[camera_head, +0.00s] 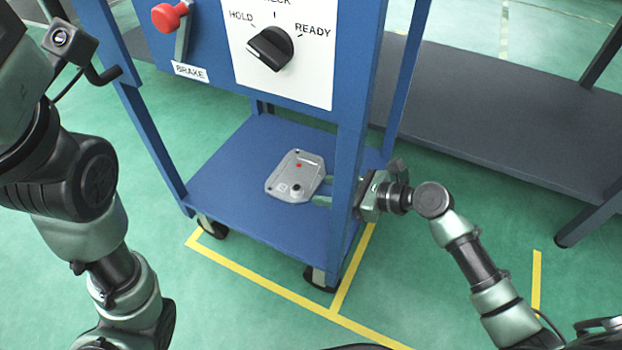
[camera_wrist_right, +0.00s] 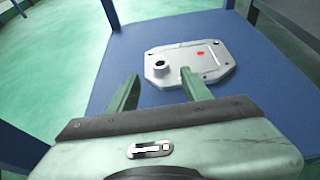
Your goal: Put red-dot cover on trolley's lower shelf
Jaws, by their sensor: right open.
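The grey metal cover (camera_head: 293,176) with a red dot lies flat on the trolley's blue lower shelf (camera_head: 232,178). It also shows in the right wrist view (camera_wrist_right: 190,62), its round boss on the near left side and the red dot right of its middle. My right gripper (camera_head: 321,192) reaches in past the trolley's front right post, its fingers close to the cover's right edge. In the right wrist view the two green fingers (camera_wrist_right: 160,84) are apart with nothing between them. My left arm shows at the left of the head view, but its gripper jaws are not visible.
The trolley's blue post (camera_head: 346,190) stands beside my right gripper. Above the shelf is a panel (camera_head: 285,50) with a black knob and a red-knobbed brake lever (camera_head: 168,17). A dark grey bench shelf (camera_head: 500,105) lies to the right. The shelf around the cover is clear.

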